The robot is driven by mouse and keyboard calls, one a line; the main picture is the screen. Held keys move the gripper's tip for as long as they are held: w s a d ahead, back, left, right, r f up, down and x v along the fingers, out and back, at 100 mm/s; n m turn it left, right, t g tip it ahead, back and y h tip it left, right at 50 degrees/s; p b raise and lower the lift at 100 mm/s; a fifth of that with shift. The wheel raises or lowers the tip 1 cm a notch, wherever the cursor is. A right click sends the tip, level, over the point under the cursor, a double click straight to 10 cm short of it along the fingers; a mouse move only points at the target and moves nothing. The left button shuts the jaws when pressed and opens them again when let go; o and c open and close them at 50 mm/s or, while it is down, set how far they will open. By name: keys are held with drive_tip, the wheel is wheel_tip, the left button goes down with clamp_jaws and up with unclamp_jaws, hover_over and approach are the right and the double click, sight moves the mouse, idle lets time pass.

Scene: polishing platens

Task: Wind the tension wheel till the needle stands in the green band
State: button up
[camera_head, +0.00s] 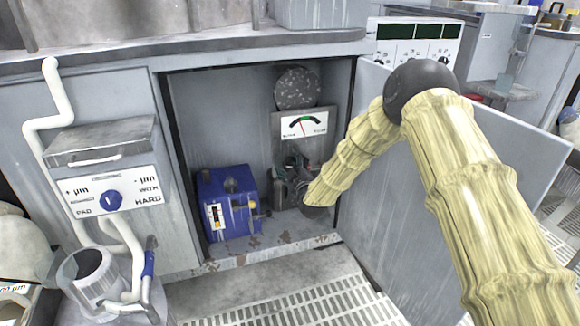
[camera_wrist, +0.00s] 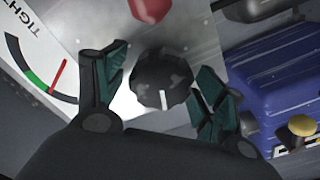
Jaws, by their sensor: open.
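The tension wheel (camera_wrist: 158,76) is a dark scalloped knob with a white mark, on a pale plate in the wrist view. My gripper (camera_wrist: 160,98) is open, with its green-padded fingers on either side of the wheel. I cannot tell whether either pad touches it. The gauge (camera_wrist: 38,50) is partly in view at left, with a green band. Its red needle appears at or just past the band's end away from TIGHT. The gauge (camera_head: 304,123) also shows small inside the cabinet in the head view, where my arm and gripper partly hide the wheel's area.
A blue unit (camera_head: 228,203) stands left of the wheel in the cabinet; it shows at right in the wrist view. A red part (camera_wrist: 150,8) lies close beside the wheel. The open cabinet door (camera_head: 385,225) bounds the right, and a control panel (camera_head: 112,193) stands left.

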drive_tip(key=c, duration=1)
drive_tip(key=shift+r+p, duration=0.1)
drive_tip(key=shift+p, duration=0.2)
drive_tip(key=m+p, duration=0.2)
drive_tip(key=m, duration=0.1)
drive_tip(key=shift+d+r+m, duration=0.1)
drive_tip(key=shift+r+m, duration=0.05)
drive_tip(key=shift+m, duration=0.25)
drive_tip(key=m+p, duration=0.2)
drive_tip(key=m, duration=0.2)
drive_tip(key=shift+m, duration=0.3)
